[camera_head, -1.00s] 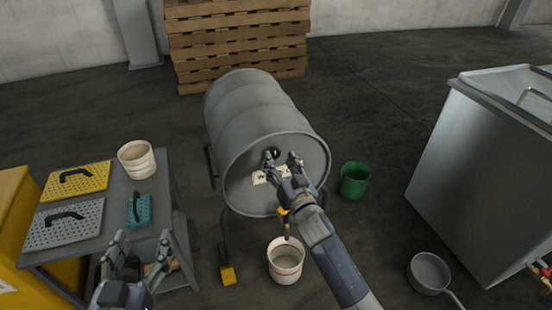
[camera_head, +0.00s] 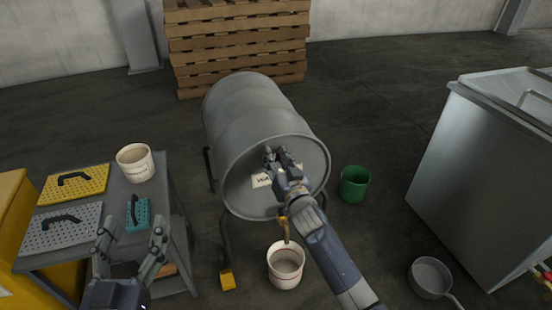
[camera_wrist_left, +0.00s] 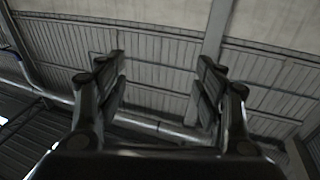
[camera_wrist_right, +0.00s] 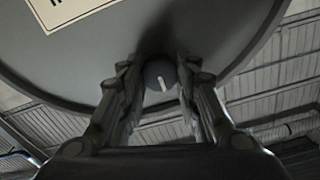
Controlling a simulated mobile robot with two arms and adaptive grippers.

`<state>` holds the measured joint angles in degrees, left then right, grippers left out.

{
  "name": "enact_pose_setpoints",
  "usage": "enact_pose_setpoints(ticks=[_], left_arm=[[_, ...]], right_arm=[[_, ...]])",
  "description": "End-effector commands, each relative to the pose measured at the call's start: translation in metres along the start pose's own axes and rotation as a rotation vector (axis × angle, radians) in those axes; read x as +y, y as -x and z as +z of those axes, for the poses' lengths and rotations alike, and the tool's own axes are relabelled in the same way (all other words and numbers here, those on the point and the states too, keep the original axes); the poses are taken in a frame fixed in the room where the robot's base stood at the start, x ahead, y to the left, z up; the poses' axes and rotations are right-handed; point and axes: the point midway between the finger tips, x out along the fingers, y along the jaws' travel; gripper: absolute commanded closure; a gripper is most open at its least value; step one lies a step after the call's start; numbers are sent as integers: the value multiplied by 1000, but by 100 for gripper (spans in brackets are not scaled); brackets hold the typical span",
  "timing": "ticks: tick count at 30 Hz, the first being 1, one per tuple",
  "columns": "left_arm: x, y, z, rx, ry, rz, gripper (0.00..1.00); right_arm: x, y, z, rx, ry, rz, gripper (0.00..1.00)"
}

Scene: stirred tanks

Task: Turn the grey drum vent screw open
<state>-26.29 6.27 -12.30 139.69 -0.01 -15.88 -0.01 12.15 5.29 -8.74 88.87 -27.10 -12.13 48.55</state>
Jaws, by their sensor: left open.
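The grey drum (camera_head: 255,110) lies on its side on a stand, its round end facing me with a white label (camera_head: 262,180). The vent screw (camera_wrist_right: 160,75) is a dark round knob with a pale mark, near the rim of the drum end in the right wrist view. My right gripper (camera_head: 276,157) is at the drum end, its fingers (camera_wrist_right: 158,72) closed in on both sides of the knob. In the head view the gripper hides the knob. My left gripper (camera_head: 132,238) is open and empty in front of the side table.
A white bucket (camera_head: 286,264) stands below the drum front, a green bucket (camera_head: 354,184) to its right. The grey table (camera_head: 88,246) carries perforated plates and a white tub (camera_head: 135,162). A metal tank (camera_head: 485,180) and a ladle (camera_head: 430,277) are at right.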

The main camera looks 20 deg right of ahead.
Motion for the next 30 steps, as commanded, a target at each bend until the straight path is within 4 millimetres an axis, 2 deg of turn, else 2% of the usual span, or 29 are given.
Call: enact_pose_setpoints(ticks=[8, 17, 24, 30], left_arm=[[0, 0, 3, -21, 0, -1, 37], [-6, 11, 44, -237, -4, -14, 37], [-12, 32, 83, -458, -6, -27, 37], [-16, 51, 106, -599, -6, -35, 37]], right_arm=[[0, 0, 0, 0, 26, 1, 94], [-1, 0, -1, -1, 191, 1, 94], [-2, 0, -1, -1, 412, 1, 94], [-3, 0, 0, -2, 602, 0, 94]])
